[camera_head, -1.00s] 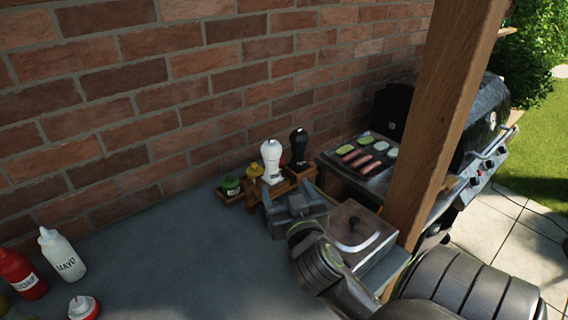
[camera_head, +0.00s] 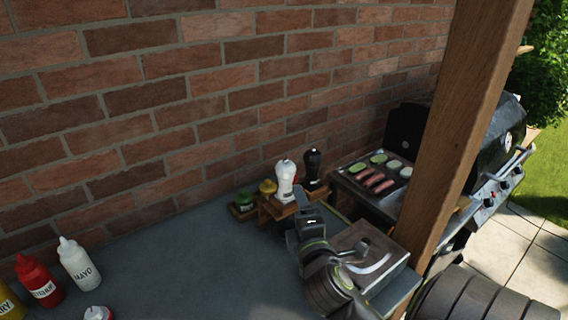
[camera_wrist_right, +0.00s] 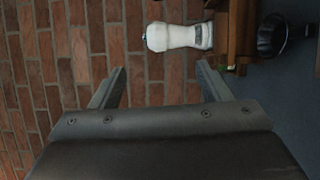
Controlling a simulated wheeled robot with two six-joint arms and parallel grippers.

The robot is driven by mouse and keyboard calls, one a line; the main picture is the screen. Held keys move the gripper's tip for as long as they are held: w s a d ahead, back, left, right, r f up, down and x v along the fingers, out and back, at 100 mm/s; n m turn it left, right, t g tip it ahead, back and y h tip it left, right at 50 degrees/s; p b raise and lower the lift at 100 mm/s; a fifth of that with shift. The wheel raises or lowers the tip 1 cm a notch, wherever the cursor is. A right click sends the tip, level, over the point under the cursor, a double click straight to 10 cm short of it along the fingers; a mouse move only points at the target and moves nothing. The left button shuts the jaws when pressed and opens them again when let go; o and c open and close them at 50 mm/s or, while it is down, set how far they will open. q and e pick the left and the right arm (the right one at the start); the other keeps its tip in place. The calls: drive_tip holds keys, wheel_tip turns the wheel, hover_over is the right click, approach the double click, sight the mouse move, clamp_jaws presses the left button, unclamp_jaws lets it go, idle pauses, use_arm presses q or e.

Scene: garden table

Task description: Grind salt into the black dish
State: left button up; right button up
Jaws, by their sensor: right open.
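A white mill (camera_head: 286,181) stands upright on a small wooden rack (camera_head: 272,211) near the brick wall, with a black mill (camera_head: 313,168) behind it to the right. My right gripper (camera_head: 302,205) is just in front of the rack, turned on its side. In the right wrist view, the white mill (camera_wrist_right: 180,37) lies sideways in the picture, beyond the open, empty fingers (camera_wrist_right: 160,70) and not touching them. A dark rounded object (camera_wrist_right: 272,36) sits right of the rack there; I cannot tell whether it is the black dish. No dish is clear in the head view.
A green-lidded jar (camera_head: 243,202) and a yellow one (camera_head: 267,187) stand left of the mills. Sauce bottles (camera_head: 78,262) stand at left. The counter's middle (camera_head: 190,265) is clear. A grill holds food.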

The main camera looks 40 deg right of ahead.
sight(284, 165)
drive_tip(key=w+d+n+p, duration=0.2)
drive_tip(key=w+d+n, duration=0.1)
drive_tip(key=w+n, duration=0.2)
drive_tip(key=w+d+n+p, duration=0.2)
drive_tip(key=w+d+n, duration=0.1)
drive_tip(key=w+n, duration=0.2)
drive_tip(key=w+d+n+p, duration=0.1)
drive_tip(key=w+d+n, duration=0.2)
drive_tip(key=w+n, duration=0.2)
drive_tip(key=shift+r+n+p, duration=0.2)
drive_tip(key=shift+n+p, duration=0.2)
drive_tip(key=shift+n, duration=0.8)
